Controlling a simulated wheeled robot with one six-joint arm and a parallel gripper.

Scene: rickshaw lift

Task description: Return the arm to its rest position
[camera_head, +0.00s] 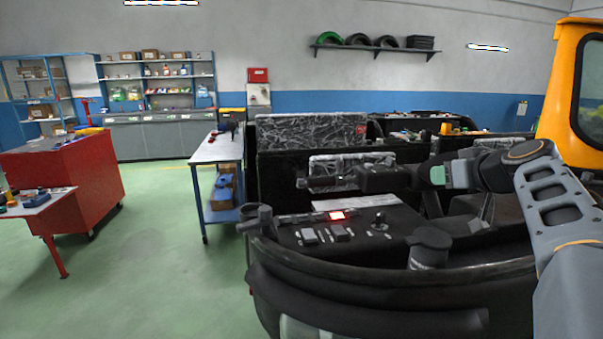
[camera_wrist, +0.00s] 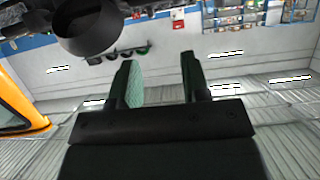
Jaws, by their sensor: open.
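My arm comes in from the right side of the head view and reaches left over the dark open vehicle (camera_head: 390,285). My gripper (camera_head: 305,183) is at the arm's left end, above the vehicle's control panel (camera_head: 375,225). In the wrist view my gripper (camera_wrist: 158,60) shows two separated fingers with a green pad visible. Nothing is between them. The gripper appears apart from the vehicle. A dark round part (camera_wrist: 88,28) shows beyond the left finger in the wrist view.
A blue-legged table (camera_head: 217,150) stands left of the vehicle, and a red cabinet (camera_head: 75,175) is farther left. Green floor (camera_head: 150,240) between them is clear. A yellow cab (camera_head: 575,95) stands at right. Shelves (camera_head: 155,72) line the back wall.

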